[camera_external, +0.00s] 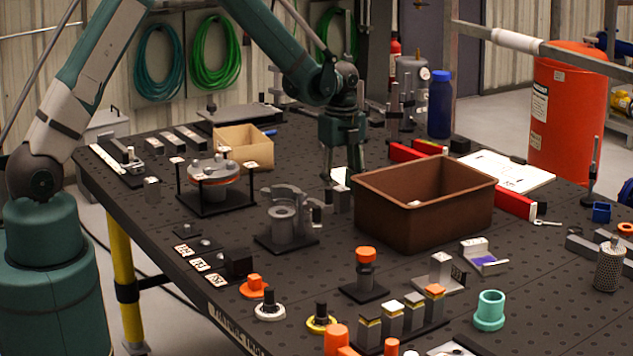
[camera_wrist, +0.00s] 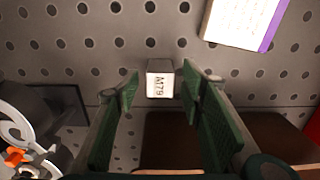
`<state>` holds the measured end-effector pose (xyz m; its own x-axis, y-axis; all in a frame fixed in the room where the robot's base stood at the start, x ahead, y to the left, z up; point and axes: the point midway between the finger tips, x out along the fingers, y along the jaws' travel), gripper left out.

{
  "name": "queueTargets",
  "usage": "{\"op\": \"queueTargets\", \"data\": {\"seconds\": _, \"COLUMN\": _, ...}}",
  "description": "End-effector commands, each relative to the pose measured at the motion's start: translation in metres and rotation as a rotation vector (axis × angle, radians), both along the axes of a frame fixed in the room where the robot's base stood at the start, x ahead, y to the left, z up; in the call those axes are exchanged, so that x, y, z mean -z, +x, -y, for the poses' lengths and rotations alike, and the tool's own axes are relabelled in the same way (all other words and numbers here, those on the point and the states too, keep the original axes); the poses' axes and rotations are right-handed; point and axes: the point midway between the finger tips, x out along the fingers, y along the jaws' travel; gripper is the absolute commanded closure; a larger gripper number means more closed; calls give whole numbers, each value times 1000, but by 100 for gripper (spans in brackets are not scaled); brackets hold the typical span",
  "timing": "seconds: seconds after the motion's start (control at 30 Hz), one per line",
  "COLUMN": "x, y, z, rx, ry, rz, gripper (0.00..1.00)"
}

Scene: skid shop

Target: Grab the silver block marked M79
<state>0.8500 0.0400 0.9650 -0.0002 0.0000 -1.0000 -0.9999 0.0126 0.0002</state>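The silver block marked M79 (camera_wrist: 160,82) stands upright on the dark perforated table in the wrist view, its labelled white top facing the camera. My gripper (camera_wrist: 160,100) is open, with one green finger on each side of the block in the picture. I see no contact between the fingers and the block, and the height gap is hard to judge. In the external view my gripper (camera_external: 341,172) points down just behind the left end of the brown bin. Which small grey shape below it is the block is unclear there.
The brown bin (camera_external: 424,212) is close beside the gripper and fills the lower wrist view (camera_wrist: 180,140). A grey clamp fixture (camera_external: 285,218) stands to the left. A white item with a purple edge (camera_wrist: 243,22) lies at upper right. Table around the block's far side is clear.

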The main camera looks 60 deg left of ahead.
Motion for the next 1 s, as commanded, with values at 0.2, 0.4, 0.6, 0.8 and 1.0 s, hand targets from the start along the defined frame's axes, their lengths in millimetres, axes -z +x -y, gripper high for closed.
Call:
{"op": "queueTargets", "data": {"seconds": 0.2, "x": 15, "y": 0, "z": 0, "rx": 0, "ry": 0, "rz": 0, "gripper": 61}}
{"op": "queueTargets", "data": {"seconds": 0.4, "x": 17, "y": 0, "z": 0, "rx": 0, "ry": 0, "rz": 0, "gripper": 61}}
{"op": "queueTargets", "data": {"seconds": 0.6, "x": 17, "y": 0, "z": 0, "rx": 0, "ry": 0, "rz": 0, "gripper": 61}}
{"op": "queueTargets", "data": {"seconds": 0.8, "x": 17, "y": 0, "z": 0, "rx": 0, "ry": 0, "rz": 0, "gripper": 61}}
{"op": "queueTargets", "data": {"seconds": 1.0, "x": 17, "y": 0, "z": 0, "rx": 0, "ry": 0, "rz": 0, "gripper": 86}}
